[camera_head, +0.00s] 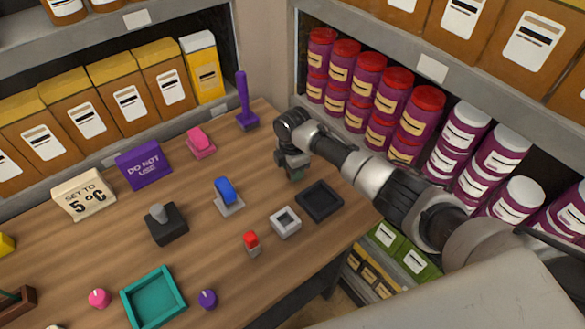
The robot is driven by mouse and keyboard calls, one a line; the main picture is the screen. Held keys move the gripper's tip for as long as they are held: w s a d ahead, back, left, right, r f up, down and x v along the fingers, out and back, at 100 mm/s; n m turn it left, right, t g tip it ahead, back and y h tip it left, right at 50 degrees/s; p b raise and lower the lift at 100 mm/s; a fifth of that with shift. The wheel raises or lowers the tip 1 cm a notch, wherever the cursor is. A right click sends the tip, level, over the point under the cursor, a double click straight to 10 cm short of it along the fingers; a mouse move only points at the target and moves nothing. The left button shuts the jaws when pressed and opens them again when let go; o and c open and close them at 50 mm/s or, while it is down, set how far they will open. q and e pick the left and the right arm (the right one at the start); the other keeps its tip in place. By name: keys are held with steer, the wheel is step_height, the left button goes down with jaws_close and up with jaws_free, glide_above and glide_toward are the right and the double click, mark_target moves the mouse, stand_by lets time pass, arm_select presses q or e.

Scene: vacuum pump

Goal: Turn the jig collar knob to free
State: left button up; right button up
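No collar knob is marked as such, and I cannot tell which piece is the jig. A dark block with a grey knob on top (165,222) stands left of the table's middle. A blue piece on a light grey base (227,195) stands to its right. A small light grey square frame (286,222) lies farther right. My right gripper (293,172) reaches in from the right and points down near the table's back right, behind the black tray. Its fingers are small and dark, and I cannot tell whether they are apart. My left gripper is not in view.
A black tray (320,201), a red-topped piece (251,243), a teal tray (154,297), a purple knob (208,299) and a pink knob (99,298) are on the wooden table. Behind stand a purple upright handle (246,103), a pink piece (200,143) and signs. Stocked shelves border the table.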

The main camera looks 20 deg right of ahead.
steer(key=shift+w+r+n, duration=0.1)
steer(key=shift+n, duration=0.7)
steer(key=o, duration=0.9)
step_height(320, 180, up, 11)
steer(key=shift+f+b, duration=0.1)
steer(key=shift+b, duration=0.9)
